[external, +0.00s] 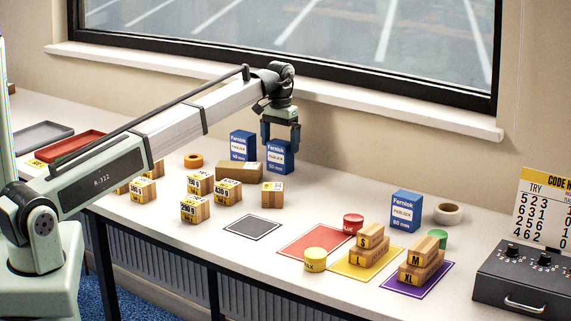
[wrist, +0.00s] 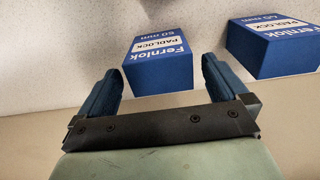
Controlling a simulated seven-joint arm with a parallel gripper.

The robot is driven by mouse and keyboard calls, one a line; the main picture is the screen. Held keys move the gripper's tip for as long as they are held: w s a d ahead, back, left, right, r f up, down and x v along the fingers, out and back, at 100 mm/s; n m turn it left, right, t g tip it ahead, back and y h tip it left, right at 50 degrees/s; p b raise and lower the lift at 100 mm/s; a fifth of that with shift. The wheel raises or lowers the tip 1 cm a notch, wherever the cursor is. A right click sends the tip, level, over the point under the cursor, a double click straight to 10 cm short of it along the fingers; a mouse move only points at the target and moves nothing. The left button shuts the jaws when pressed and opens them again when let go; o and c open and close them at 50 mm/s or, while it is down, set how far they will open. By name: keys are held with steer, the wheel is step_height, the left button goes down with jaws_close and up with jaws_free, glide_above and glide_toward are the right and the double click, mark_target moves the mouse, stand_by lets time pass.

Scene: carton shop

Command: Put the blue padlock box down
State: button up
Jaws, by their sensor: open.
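Three blue Fernlok padlock boxes are in the external view. One blue padlock box (external: 280,157) stands upright on the table directly below my gripper (external: 280,136), at the right end of a long brown carton. A second blue box (external: 242,146) stands to its left, and a third (external: 405,211) stands far to the right. In the wrist view, a blue box (wrist: 158,62) shows beyond and between the fingers of my open gripper (wrist: 160,66), with nothing gripped. Another blue box (wrist: 276,45) shows at the right. I cannot tell whether the fingers touch the nearer box.
The long brown carton (external: 238,172) and several small weight-marked cartons (external: 195,209) are to the left. A dark grey mat (external: 251,227) is bare. A red mat (external: 312,242), yellow mat (external: 347,272) and purple mat (external: 396,284) lie right. The window sill (external: 330,107) is behind.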

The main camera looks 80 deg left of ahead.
step_height(320, 180, up, 8)
steer(key=shift+r, duration=0.25)
stand_by(1.8)
steer(key=w+d+m, duration=0.2)
steer(key=w+d, duration=0.5)
steer(key=d, duration=0.3)
steer(key=n+t+y, duration=0.1)
steer(key=t+y, duration=0.2)
glide_toward(406, 196)
steer(key=shift+n, duration=0.3)
steer(key=x, duration=1.2)
steer(key=shift+f, duration=0.2)
steer(key=shift+c, duration=0.5)
